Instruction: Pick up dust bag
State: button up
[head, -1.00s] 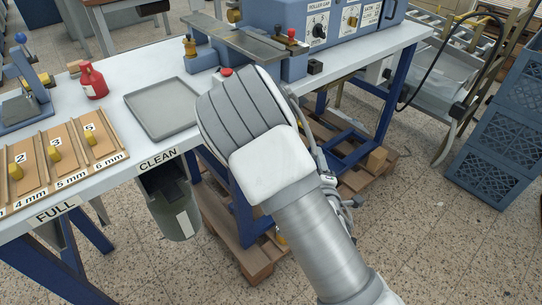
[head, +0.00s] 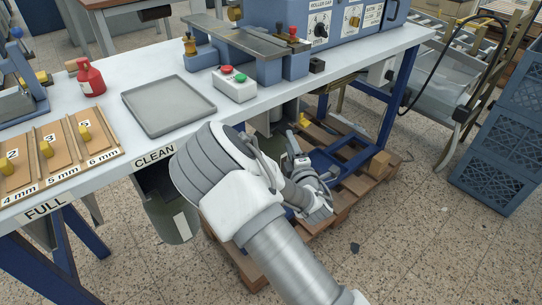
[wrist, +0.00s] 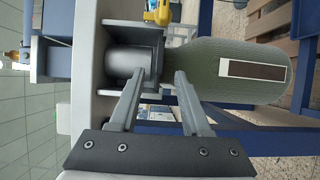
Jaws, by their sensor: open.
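The dust bag (wrist: 232,70), a rounded grey-green bag with a dark, white-edged label, fills the upper right of the wrist view. Its narrow end meets a grey cylindrical collar (wrist: 125,62) in a bracket. My gripper (wrist: 161,75) is open. Its left finger lies in front of the collar, its right finger over the bag's end near the collar. I cannot tell how much depth lies between fingers and bag, and they are not visibly closed on it. In the head view my wrist is low beside the bench, its fingertips not clear.
The white bench (head: 258,108) carries a grey tray (head: 168,104), a red bottle (head: 90,78) and a red-and-green button box (head: 234,84). A dark container (head: 172,212) with a pale label hangs below CLEAN. Blue legs and a wooden pallet (head: 345,205) stand near my wrist.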

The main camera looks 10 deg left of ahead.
aim_at(283, 125)
jog(key=shift+b+x, duration=0.75)
jog(key=shift+x, duration=2.35)
grip_shut()
jog(key=shift+a+r, duration=0.1)
